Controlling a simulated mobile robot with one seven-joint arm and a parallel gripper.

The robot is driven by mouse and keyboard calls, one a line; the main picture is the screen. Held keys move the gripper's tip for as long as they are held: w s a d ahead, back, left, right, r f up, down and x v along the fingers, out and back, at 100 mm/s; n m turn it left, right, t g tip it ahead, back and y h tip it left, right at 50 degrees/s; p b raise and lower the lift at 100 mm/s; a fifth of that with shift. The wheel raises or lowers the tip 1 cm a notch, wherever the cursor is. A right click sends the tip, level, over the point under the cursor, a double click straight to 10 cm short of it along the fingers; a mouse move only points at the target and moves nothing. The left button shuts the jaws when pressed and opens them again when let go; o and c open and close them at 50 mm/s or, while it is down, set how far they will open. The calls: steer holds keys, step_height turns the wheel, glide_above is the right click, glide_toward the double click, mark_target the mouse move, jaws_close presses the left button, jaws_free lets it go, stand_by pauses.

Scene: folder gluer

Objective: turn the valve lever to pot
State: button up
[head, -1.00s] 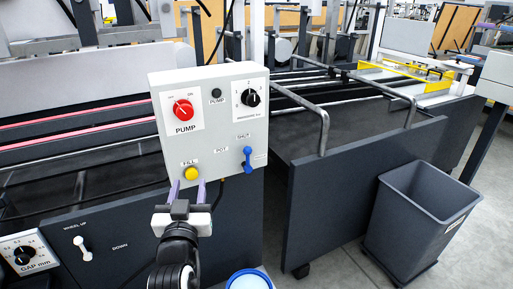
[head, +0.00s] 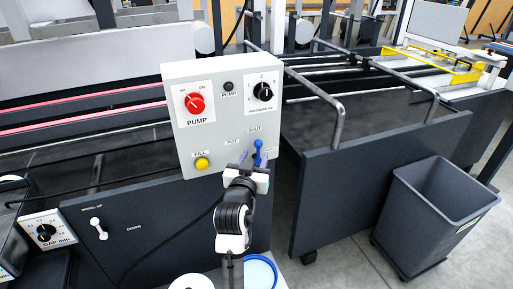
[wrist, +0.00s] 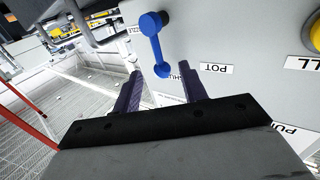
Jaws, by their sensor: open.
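The blue valve lever (head: 258,149) is on the right side of the grey pump box, its free end up by the SHUT label (head: 255,128). The POT label (head: 232,141) is left of the lever. In the wrist view, turned over, the lever (wrist: 156,45) points from its round hub down to the partly covered SHUT label, with the POT label (wrist: 217,68) to its right. My gripper (head: 254,160) is open in front of the lever. In the wrist view its fingertips (wrist: 161,76) appear on either side of the lever's free end, with gaps; depth is unclear.
The box (head: 223,115) also carries a red PUMP knob (head: 195,103), a black dial (head: 263,91) and a yellow FILL button (head: 202,163). A round blue-rimmed container (head: 262,270) is below my arm. A grey bin (head: 430,215) stands on the floor at right.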

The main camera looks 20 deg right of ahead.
mark_target(258, 149)
steer(key=shift+p+x, duration=0.3)
steer(key=shift+x, duration=1.3)
jaws_close()
